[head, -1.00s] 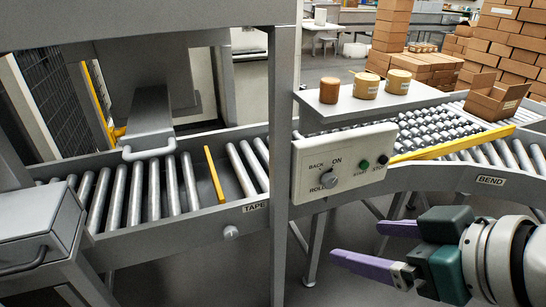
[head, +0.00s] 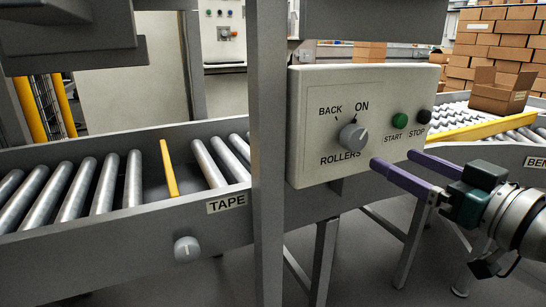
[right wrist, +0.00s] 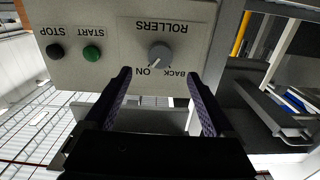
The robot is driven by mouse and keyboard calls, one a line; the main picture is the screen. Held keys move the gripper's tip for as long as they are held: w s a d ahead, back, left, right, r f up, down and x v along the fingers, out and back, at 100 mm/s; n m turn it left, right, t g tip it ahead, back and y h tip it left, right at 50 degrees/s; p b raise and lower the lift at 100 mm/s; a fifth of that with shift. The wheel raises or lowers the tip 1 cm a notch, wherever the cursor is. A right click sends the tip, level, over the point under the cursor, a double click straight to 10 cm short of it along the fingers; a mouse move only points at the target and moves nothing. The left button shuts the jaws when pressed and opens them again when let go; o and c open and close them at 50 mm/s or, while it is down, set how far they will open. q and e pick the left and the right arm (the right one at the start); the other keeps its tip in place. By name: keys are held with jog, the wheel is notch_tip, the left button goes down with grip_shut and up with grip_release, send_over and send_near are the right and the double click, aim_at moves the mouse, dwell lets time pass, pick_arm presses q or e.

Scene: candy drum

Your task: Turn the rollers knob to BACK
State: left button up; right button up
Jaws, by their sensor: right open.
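The rollers knob (head: 353,137) is a grey round knob on the front of a pale control panel (head: 310,90), with BACK printed at its upper left and ON above it. Its white mark points toward ON. The knob also shows in the right wrist view (right wrist: 160,54), upside down, with its mark toward ON. My right gripper (head: 394,159) is open and empty, its purple fingers pointing at the panel just right of and below the knob. In the right wrist view its fingers (right wrist: 159,76) straddle the knob's line of sight, apart from it. My left gripper is not in view.
A green START button (head: 400,120) and a black STOP button (head: 424,116) sit right of the knob. A grey post (head: 268,150) stands left of the panel. Another knob (head: 187,249) is below the TAPE label. Roller conveyors run on both sides.

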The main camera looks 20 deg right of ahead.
aim_at(359, 142)
jog(key=w+b, duration=0.1)
jog(key=w, duration=0.2)
jog(key=w+b, duration=0.1)
jog(key=w, duration=0.2)
jog(key=w+b, duration=0.1)
jog(key=w, duration=0.2)
jog(key=shift+w+a, duration=0.3)
jog(key=shift+a, duration=0.1)
jog(key=c, duration=1.4)
